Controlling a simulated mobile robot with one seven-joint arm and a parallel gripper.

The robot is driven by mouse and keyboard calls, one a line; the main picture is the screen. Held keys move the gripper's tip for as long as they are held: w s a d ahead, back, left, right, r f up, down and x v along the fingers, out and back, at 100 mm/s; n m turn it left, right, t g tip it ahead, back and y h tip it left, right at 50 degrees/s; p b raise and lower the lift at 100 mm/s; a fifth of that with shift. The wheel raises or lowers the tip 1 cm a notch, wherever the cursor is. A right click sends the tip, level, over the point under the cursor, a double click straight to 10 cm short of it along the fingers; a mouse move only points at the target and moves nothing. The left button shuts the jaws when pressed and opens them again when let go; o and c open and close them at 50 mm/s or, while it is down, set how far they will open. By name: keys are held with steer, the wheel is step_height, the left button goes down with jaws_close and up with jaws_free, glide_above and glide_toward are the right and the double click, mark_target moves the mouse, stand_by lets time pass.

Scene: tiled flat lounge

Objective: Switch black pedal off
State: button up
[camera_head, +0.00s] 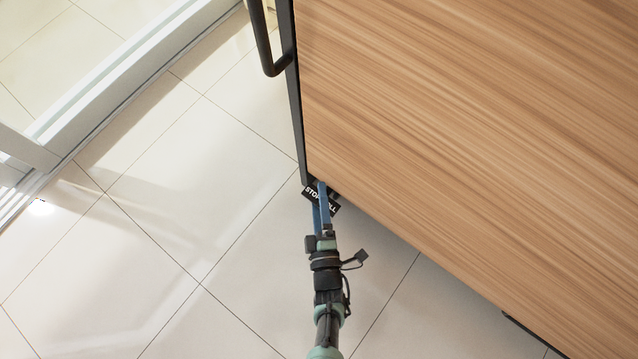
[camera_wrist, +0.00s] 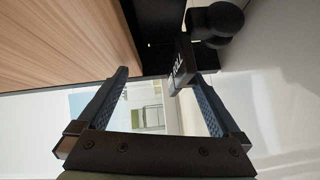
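The black pedal (camera_head: 333,207) with white lettering sticks out beneath the corner of a wooden cabinet or cart, just above the tiled floor. In the wrist view the pedal (camera_wrist: 184,66) is close to the tip of the right-hand finger, beside a round black wheel. My gripper (camera_head: 321,193) reaches from below to this corner, and its blue fingers overlap the pedal in the head view. In the wrist view my gripper (camera_wrist: 156,73) has its two fingers wide apart with nothing held between them. I cannot tell whether the right-hand finger touches the pedal.
The wooden body (camera_head: 470,130) fills the right, with a black handle (camera_head: 266,45) on its upper left edge. The black wheel (camera_wrist: 217,20) is beside the pedal. A white-framed glass door (camera_head: 100,90) stands at left. The tiled floor (camera_head: 170,210) between is clear.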

mark_target(320, 170)
steer(key=r+t, duration=0.1)
steer(key=r, duration=0.4)
steer(key=r+t, duration=0.1)
steer(key=r, duration=0.1)
steer(key=shift+w+d+r+t+y+p, duration=0.2)
steer(key=shift+w+r+t+y+p, duration=0.1)
steer(key=shift+w+r+p, duration=0.1)
steer(key=f+g, duration=0.1)
steer(key=f, duration=0.1)
steer(key=f+g, duration=0.1)
steer(key=f, duration=0.1)
steer(key=f+g+h, duration=0.1)
steer(key=f, duration=0.1)
steer(key=shift+s+d+f, duration=0.15)
steer(key=shift+s+f, duration=0.1)
steer(key=shift+f, duration=0.1)
steer(key=s+d+f, duration=0.1)
steer(key=s, duration=1.4)
steer(key=shift+d, duration=0.4)
steer(key=shift+s+f, duration=0.1)
